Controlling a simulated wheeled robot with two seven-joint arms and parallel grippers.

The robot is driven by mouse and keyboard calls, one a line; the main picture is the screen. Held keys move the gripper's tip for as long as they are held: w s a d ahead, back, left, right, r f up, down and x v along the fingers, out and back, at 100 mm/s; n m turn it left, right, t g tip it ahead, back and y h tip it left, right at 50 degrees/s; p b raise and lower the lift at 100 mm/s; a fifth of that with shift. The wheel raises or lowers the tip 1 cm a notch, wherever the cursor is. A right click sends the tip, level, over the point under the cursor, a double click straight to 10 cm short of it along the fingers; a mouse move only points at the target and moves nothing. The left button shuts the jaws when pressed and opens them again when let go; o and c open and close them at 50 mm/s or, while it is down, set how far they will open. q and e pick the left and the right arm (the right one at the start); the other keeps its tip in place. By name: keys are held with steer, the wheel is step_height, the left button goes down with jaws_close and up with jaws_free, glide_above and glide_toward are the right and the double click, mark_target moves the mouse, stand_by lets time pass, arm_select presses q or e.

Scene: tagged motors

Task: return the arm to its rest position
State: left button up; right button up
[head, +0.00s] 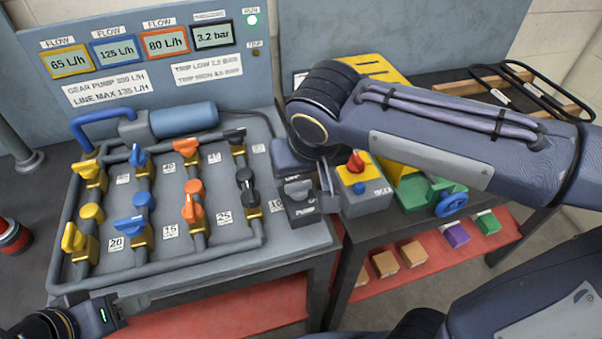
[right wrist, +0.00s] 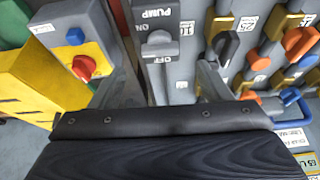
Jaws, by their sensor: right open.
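My right arm (head: 440,130) reaches in from the right across the bench. Its gripper (head: 318,184) is over the grey PUMP switch box. The lever also shows in the head view (head: 298,189); whether a finger touches the box is unclear. My left gripper (head: 128,300) is low at the left, by the panel's front edge; its jaws are too small to read.
A pipe panel (head: 262,240) carries yellow, blue, orange and black valve handles. Beside the PUMP box is a yellow-topped box with a red knob (head: 356,162). A green part with a blue wheel (head: 451,204) stands further right. Coloured blocks lie on a red lower shelf (head: 400,285).

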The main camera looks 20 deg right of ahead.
steer(key=shift+s+r, duration=0.2)
steer(key=shift+r, duration=0.25)
steer(key=s+d+r+m+t+y+p, duration=0.1)
steer(key=s+d+m+y+p, duration=0.1)
steer(key=s+d+p, duration=0.7)
steer(key=s+y+p, duration=0.1)
steer(key=s, duration=0.2)
steer(key=shift+s+r+y, duration=0.4)
stand_by(1.4)
